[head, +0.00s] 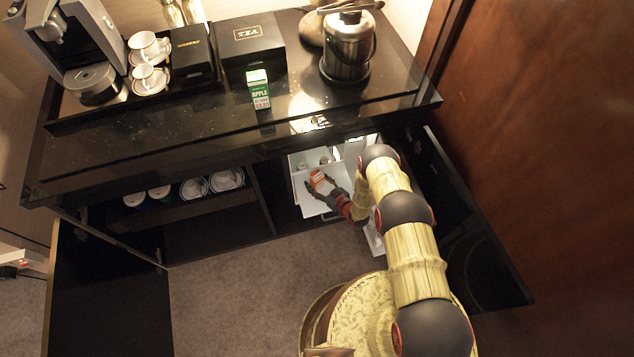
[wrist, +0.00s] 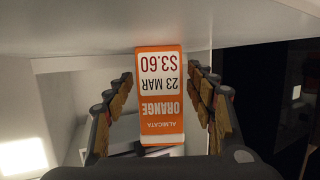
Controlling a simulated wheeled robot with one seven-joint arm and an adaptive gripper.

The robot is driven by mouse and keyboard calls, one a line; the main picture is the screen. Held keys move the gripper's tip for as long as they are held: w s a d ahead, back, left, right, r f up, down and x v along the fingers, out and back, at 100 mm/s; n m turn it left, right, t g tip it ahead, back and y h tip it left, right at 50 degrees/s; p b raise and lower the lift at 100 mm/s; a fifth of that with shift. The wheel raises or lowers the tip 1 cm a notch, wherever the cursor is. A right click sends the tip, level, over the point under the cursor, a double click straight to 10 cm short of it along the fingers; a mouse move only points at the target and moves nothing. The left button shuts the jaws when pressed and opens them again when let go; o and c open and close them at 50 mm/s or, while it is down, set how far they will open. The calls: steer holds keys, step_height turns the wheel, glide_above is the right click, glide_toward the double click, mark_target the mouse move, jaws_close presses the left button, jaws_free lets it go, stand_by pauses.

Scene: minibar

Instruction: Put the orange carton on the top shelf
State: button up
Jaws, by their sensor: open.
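The orange carton (head: 318,178) is inside the open white fridge, at the fridge's white panel (head: 309,206). My gripper (head: 329,188) reaches into the fridge right at the carton. In the wrist view the orange-and-white carton (wrist: 160,97) stands between the two fingers of my gripper (wrist: 160,105). Its label reads upside down there. The fingers are spread, with a visible gap on each side of the carton. A white surface spans the top of the wrist view. I cannot tell from these views whether the carton's base touches a shelf.
A green-and-white apple carton (head: 259,92) stands on the dark counter (head: 190,120) above the fridge. A tea box (head: 250,42), cups (head: 149,62) and an ice bucket (head: 347,48) are behind it. Open cabinet doors flank the left (head: 105,285) and right sides.

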steer(key=shift+r, duration=0.25)
steer(key=p+v, duration=0.3)
steer(key=v, duration=0.8)
steer(key=shift+d, duration=0.1)
steer(key=shift+s+d, duration=0.15)
steer(key=shift+s, duration=0.2)
